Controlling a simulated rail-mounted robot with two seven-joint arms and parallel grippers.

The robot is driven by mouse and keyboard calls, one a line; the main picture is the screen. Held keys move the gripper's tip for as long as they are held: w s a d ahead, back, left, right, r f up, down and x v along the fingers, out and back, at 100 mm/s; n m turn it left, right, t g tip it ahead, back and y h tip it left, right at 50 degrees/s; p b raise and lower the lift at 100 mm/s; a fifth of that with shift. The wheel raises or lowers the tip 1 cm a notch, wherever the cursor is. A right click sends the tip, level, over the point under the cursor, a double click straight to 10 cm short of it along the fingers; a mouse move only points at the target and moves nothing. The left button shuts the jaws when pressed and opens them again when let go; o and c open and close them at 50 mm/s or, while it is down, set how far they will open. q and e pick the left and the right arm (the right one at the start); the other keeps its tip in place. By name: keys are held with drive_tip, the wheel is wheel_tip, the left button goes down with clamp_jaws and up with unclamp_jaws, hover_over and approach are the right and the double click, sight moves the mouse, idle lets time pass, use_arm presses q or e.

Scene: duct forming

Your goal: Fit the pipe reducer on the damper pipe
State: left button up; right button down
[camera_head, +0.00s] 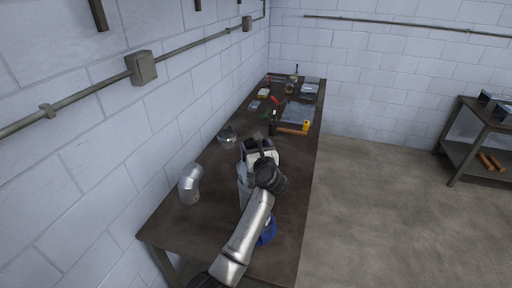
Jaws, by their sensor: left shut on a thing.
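My left gripper (252,142) is over the middle of the workbench, with its fingers facing away from me. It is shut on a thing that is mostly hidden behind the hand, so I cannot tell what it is. A light grey metal cylinder (243,180), possibly the damper pipe, shows just below and left of the hand, partly covered by my arm. A small silver round piece (228,139), wider at its base and possibly the pipe reducer, sits on the bench left of the gripper. My right gripper is not in view.
A silver pipe elbow (190,184) stands at the bench's left edge near the wall. A blue object (267,233) lies partly behind my arm. Several tools and a grey sheet (297,115) occupy the far end of the dark workbench (293,190). A second table (459,130) stands right.

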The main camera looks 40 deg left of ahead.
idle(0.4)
use_arm(q)
drive_tip(key=o, duration=1.2)
drive_tip(key=shift+c, duration=0.2)
drive_tip(key=shift+d, duration=0.1)
drive_tip(key=b+v, duration=0.2)
drive_tip(key=v, duration=1.1)
drive_tip(key=shift+s+d+b, duration=0.2)
drive_tip(key=shift+s+b, duration=0.1)
drive_tip(key=shift+b, duration=0.1)
